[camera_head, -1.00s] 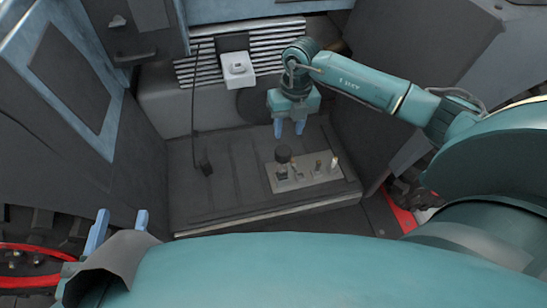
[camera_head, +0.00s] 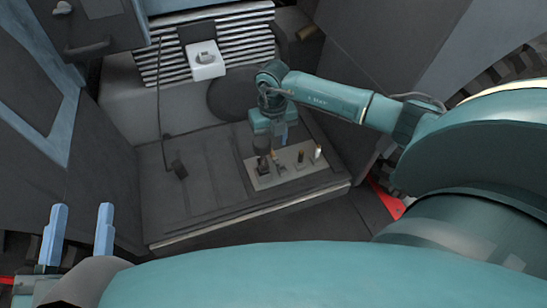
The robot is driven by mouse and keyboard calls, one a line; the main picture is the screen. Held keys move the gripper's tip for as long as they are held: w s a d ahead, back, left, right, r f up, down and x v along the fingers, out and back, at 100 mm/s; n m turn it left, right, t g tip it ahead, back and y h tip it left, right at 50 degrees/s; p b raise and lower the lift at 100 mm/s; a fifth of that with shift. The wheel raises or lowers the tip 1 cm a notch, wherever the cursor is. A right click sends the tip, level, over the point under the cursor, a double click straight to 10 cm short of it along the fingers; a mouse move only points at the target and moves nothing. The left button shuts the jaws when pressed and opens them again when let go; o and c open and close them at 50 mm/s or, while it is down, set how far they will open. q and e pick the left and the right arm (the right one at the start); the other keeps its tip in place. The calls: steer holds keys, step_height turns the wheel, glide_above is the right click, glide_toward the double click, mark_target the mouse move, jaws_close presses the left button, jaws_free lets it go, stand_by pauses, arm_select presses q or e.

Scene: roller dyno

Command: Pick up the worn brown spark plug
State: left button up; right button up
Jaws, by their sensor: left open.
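A light grey plate (camera_head: 252,181) on the dark platform holds several small upright pieces. One piece is slim and brown (camera_head: 300,157) and looks like the worn spark plug, though it is too small to be sure. A white-topped piece (camera_head: 317,153) stands to its right, and a tan-topped one (camera_head: 275,158) to its left. A dark, round-topped piece (camera_head: 262,146) stands at the plate's left end. My left gripper (camera_head: 78,232) is open and empty at lower left, away from the plate.
Dark panels stand on both sides. The platform's left part is mostly clear except for a small black piece (camera_head: 180,170) at the cable's end.

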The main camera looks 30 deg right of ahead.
mark_target(273, 151)
step_height(273, 151, down, 4)
steer(key=shift+f+b, duration=0.1)
steer(key=shift+b, duration=0.9)
steer(key=shift+f, duration=0.25)
arm_select(q)
steer(key=shift+w+a+r+m+t+h, duration=0.1)
steer(key=shift+w+r+m+t+h, duration=0.1)
steer(key=shift+r+m+h, duration=0.35)
steer(key=shift+w+a+r+m+t+h, duration=0.1)
steer(key=shift+r+m+t+h, duration=0.2)
steer(key=shift+r, duration=0.35)
steer(key=shift+w+r+m+t+h, duration=0.1)
steer(key=shift+w+r+m+h, duration=0.05)
steer(key=shift+r+m+h, duration=0.4)
arm_select(e)
jaws_close()
